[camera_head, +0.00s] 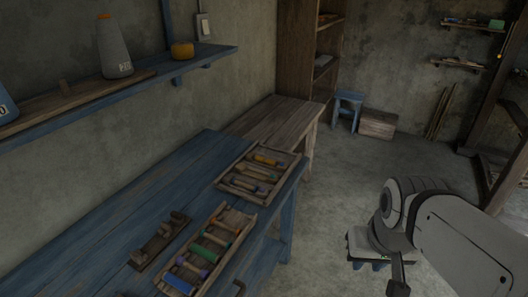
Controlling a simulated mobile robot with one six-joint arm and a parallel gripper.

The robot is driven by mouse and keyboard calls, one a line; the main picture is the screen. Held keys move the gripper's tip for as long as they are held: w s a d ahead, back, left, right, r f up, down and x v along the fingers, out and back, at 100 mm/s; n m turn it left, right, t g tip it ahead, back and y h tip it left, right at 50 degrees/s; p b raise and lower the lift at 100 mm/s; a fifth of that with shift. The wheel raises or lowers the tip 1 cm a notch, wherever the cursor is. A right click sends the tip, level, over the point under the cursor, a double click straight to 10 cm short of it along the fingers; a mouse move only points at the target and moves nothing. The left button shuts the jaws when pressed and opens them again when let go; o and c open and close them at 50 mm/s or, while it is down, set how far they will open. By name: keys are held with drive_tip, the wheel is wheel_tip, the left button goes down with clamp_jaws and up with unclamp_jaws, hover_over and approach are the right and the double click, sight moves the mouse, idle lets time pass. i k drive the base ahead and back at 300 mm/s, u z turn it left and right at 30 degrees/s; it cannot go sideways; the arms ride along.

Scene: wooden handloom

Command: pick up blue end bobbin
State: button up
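A blue bobbin (178,284) lies at the near end of a wooden tray (243,217) on the blue workbench. A purple bobbin, a green one and an orange one lie behind it in the same tray. My gripper (369,265) hangs at the end of my arm at the lower right, off to the right of the bench and well apart from the blue bobbin. Its fingers are small and dark here, and I cannot tell whether they are open or shut. I see nothing held below them.
A second tray (222,184) with several bobbins lies farther back on the blue bench (120,222). A wooden tool (158,240) lies left of the near tray. A wall shelf (60,120) overhangs the bench's left side. Open floor (335,215) lies right of the bench.

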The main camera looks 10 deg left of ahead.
sight(234, 182)
drive_tip(key=i, duration=0.85)
drive_tip(key=u, duration=0.05)
